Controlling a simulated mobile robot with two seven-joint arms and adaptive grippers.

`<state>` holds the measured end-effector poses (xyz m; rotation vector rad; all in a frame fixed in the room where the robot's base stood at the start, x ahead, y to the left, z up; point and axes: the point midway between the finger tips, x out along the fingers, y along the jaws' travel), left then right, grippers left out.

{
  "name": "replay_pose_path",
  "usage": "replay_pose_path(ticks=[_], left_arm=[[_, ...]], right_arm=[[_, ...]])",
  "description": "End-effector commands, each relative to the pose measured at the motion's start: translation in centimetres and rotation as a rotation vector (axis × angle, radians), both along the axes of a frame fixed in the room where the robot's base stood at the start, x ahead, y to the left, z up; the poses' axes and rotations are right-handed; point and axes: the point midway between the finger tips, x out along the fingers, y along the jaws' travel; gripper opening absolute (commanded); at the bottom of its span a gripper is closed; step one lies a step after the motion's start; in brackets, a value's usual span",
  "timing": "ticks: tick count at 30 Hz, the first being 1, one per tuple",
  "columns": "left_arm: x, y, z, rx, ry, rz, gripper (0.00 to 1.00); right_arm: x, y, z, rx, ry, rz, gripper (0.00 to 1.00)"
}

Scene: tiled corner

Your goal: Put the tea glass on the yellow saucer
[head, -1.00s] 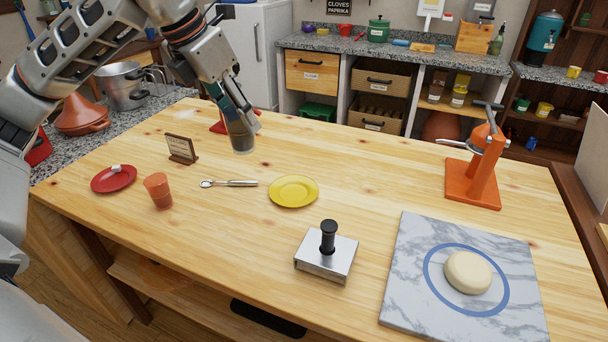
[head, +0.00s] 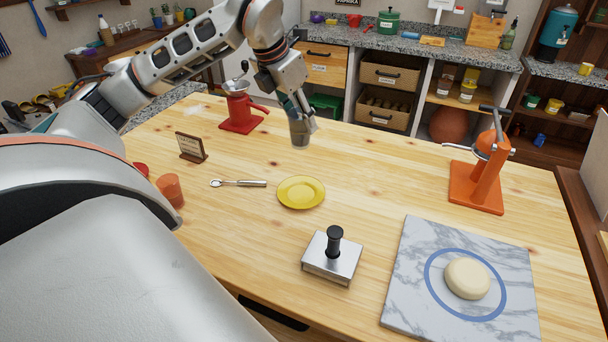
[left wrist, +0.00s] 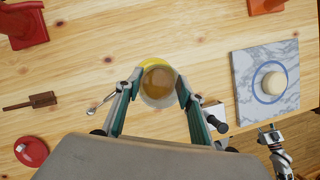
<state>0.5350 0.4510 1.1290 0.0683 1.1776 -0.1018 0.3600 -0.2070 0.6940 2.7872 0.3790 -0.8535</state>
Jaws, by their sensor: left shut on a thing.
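My left gripper (head: 299,122) is shut on the tea glass (head: 300,140), which holds something brown and is upright in the air. The glass shows between the two fingers in the left wrist view (left wrist: 160,84). The yellow saucer (head: 301,193) lies empty on the wooden table, nearer the camera than the glass in the head view. In the left wrist view the glass hides most of the saucer (left wrist: 152,61). My right gripper (left wrist: 268,134) shows small at the lower right of the left wrist view, and its fingers are unclear.
A spoon (head: 240,183) lies left of the saucer. A terracotta cup (head: 171,190), a small sign (head: 191,147) and a red grinder (head: 240,112) stand farther left. A metal tamper (head: 332,257), a marble board (head: 412,290) and an orange press (head: 479,185) are at the right.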

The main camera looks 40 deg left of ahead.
Motion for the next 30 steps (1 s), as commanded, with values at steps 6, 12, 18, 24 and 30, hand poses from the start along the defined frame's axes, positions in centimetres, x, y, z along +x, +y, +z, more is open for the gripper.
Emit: replay_pose_path(ticks=[6,12,18,24,30], left_arm=[[-0.1,0.0,-5.0,0.0,0.004,0.0,0.12],[-0.1,0.0,-9.0,0.0,0.003,0.0,0.12],[0.0,0.0,-11.2,0.0,0.0,0.0,0.12],[-0.1,0.0,-12.8,-0.001,0.002,0.001,0.12],[0.0,0.0,-15.0,-0.001,0.0,0.0,0.12]], right_arm=[[0.6,1.1,0.4,0.016,-0.026,0.016,0.55],[0.6,0.8,0.2,0.011,-0.028,0.016,0.55],[0.5,0.6,-0.2,0.007,-0.024,0.014,0.55],[0.4,0.5,-0.6,0.005,-0.018,0.014,0.55],[0.3,0.5,-0.7,0.004,-0.016,0.013,0.55]])
